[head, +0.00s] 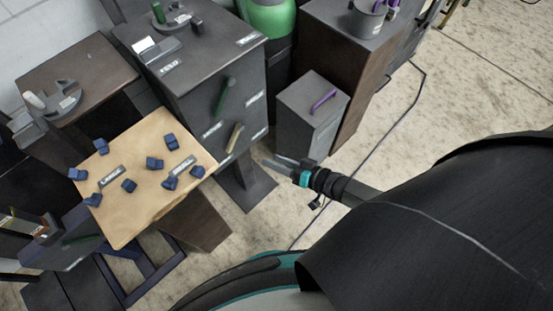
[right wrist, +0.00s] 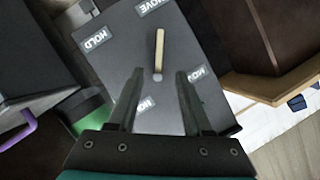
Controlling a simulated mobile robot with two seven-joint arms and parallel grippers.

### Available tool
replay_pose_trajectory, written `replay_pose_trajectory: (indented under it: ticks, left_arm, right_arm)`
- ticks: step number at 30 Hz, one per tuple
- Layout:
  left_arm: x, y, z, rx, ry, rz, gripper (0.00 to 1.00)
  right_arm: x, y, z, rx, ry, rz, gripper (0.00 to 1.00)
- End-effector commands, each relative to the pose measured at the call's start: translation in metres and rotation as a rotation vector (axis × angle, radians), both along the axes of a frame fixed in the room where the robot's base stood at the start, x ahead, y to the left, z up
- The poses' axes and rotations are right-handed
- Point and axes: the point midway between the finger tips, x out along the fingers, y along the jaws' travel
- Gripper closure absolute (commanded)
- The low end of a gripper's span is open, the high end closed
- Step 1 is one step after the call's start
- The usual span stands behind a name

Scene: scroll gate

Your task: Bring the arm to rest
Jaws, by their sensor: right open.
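My right gripper (head: 284,164) reaches in from the lower right in the head view, in front of the dark grey cabinet (head: 188,92). In the right wrist view its two fingers (right wrist: 156,88) stand apart with nothing between them. A pale lever (right wrist: 159,50) on the cabinet's labelled face lies beyond the fingertips, apart from them. The same pale lever shows in the head view (head: 234,137), below a green lever (head: 223,97). My left gripper is not clearly in view.
A light wooden board (head: 128,224) at left carries several blue blocks and label plates. A grey box with a purple handle (head: 322,102) stands right of the cabinet. A green cylinder (head: 270,18) stands behind. A cable (head: 372,137) crosses the floor. Open floor (head: 480,95) lies at right.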

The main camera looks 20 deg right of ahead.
Motion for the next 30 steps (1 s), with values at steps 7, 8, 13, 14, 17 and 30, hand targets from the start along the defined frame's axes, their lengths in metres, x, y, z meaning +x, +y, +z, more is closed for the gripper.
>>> replay_pose_trajectory:
  ticks: [7, 8, 13, 14, 17, 30]
  left_arm:
    - [-0.001, 0.000, 0.000, 0.000, 0.001, 0.000, 0.59]
    - [-0.001, 0.000, 0.000, 0.000, 0.001, 0.000, 0.59]
    - [-0.001, 0.000, 0.001, 0.000, 0.001, 0.000, 0.59]
    - [-0.001, 0.000, 0.002, 0.000, 0.002, 0.000, 0.59]
    - [-0.001, 0.000, 0.014, 0.000, 0.002, 0.000, 0.59]
    - [-0.026, -0.023, 0.115, -0.026, 0.047, -0.009, 0.59]
  right_arm:
    - [0.000, 0.000, 0.000, 0.000, 0.000, 0.000, 0.50]
    - [0.000, 0.000, 0.000, 0.000, 0.000, 0.000, 0.50]
    - [0.000, 0.000, 0.000, -0.003, 0.001, -0.001, 0.50]
    - [-0.001, 0.000, 0.000, -0.008, 0.004, -0.005, 0.50]
    - [-0.009, -0.004, -0.002, -0.065, 0.028, -0.034, 0.50]
    - [-0.195, -0.041, -0.037, -0.691, 0.544, -0.026, 0.50]
